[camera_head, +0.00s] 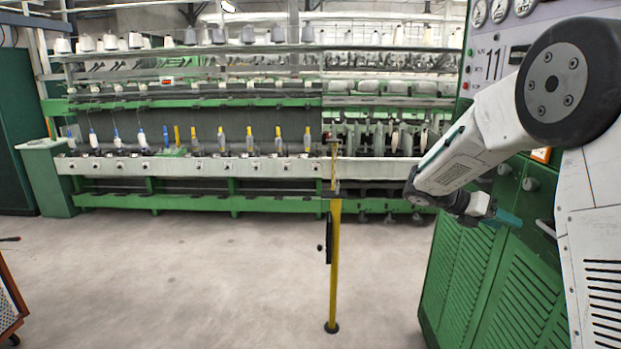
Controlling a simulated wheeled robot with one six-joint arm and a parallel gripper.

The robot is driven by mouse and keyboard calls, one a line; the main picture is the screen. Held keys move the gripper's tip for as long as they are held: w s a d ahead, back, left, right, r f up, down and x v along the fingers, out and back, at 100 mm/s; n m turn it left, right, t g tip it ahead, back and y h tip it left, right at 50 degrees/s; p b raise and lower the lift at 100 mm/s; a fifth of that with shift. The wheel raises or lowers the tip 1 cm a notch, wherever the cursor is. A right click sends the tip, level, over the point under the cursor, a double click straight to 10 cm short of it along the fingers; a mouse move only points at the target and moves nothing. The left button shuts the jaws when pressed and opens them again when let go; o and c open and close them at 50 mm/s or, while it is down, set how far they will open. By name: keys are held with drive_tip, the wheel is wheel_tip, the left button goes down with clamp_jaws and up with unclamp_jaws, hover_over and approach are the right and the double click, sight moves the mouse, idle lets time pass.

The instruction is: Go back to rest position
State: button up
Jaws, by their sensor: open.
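My arm reaches in from the right side of the head view. Its white forearm slopes down to the left from a large dark joint. My gripper (506,218) hangs at the wrist and points right, in front of the green cabinet. Its teal end is small in the picture, and its jaws are open. I see nothing held in it.
A green cabinet (492,285) with gauges and the number 11 stands close behind my arm. A yellow post (335,265) stands on the floor left of it. A long green spinning frame (240,168) with bobbins spans the back. An orange-edged cart (10,305) shows at left. The concrete floor (180,290) between is clear.

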drive_tip(key=s+a+r+m+t+y, duration=0.1)
drive_tip(key=s+a+m+y, duration=0.3)
drive_tip(key=s, duration=0.8)
drive_tip(key=s+a+m+t+y, duration=0.1)
drive_tip(key=s+a+m+y, duration=0.4)
drive_tip(key=s+a+m, duration=0.3)
drive_tip(key=s+a+r+m+t+y, duration=0.1)
drive_tip(key=s+a+m+y, duration=0.3)
drive_tip(key=s+a+m, duration=0.3)
drive_tip(key=shift+s+r+m+t, duration=0.4)
drive_tip(key=shift+s+m, duration=1.6)
drive_tip(key=shift+s, duration=2.5)
